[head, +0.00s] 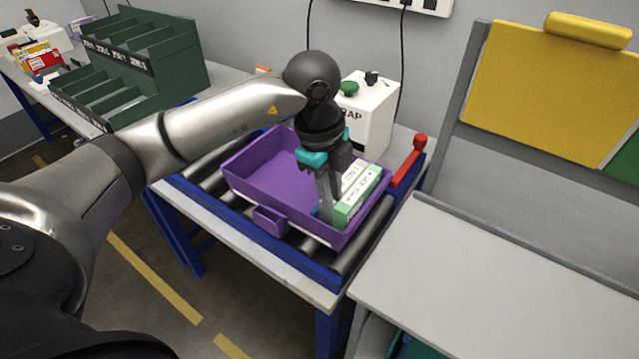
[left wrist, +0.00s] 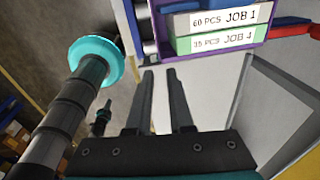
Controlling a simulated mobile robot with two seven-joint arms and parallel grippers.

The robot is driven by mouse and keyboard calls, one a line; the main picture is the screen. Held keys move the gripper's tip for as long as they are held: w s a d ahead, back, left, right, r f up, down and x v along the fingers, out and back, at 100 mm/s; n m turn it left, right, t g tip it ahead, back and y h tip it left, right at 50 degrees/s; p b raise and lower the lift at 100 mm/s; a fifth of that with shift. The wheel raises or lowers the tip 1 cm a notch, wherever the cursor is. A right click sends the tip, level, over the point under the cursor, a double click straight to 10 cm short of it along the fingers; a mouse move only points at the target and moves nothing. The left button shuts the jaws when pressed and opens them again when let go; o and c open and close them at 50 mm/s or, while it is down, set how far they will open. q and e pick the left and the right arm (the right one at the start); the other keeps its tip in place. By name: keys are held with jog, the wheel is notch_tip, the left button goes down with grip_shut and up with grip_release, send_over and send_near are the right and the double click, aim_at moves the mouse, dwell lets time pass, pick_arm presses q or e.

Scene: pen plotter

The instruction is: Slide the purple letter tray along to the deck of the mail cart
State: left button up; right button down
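The purple letter tray (head: 270,160) rests on the roller table, with a handle tab (head: 270,220) on its near side. White and green labelled packs (head: 358,190) lie in its right end; the left wrist view reads JOB 1 and JOB 4 (left wrist: 214,40). The mail cart's grey deck (head: 480,270) is right of the table. My left gripper (head: 326,212) overlaps the tray's right half in the head view. Its fingers (left wrist: 160,76) are apart and empty in the left wrist view, with the tray beyond their tips. Contact with the tray cannot be told. My right gripper is not seen.
A red lever (head: 408,160) stands at the roller table's right end, and a white box with a green button (head: 372,115) behind the tray. A green sorter (head: 150,65) is at left. The cart's yellow panel (head: 545,95) rises behind its deck, which is clear.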

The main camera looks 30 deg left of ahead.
aim_at(324, 243)
pick_arm(q)
jog(key=shift+a+r+n+y, duration=0.2)
jog(key=shift+a+y, duration=0.1)
jog(key=shift+a, duration=0.35)
jog(key=shift+a+r+n+y, duration=0.1)
jog(key=shift+a+n+y, duration=0.15)
jog(key=shift+a, duration=0.35)
jog(key=shift+f, duration=0.1)
jog(key=f, duration=0.5)
jog(key=w+f+b, duration=0.1)
jog(key=f, duration=0.4)
jog(key=f+b, duration=0.1)
jog(key=f, duration=0.4)
jog(key=shift+w+d, duration=0.1)
jog(key=shift+w, duration=0.15)
grip_shut()
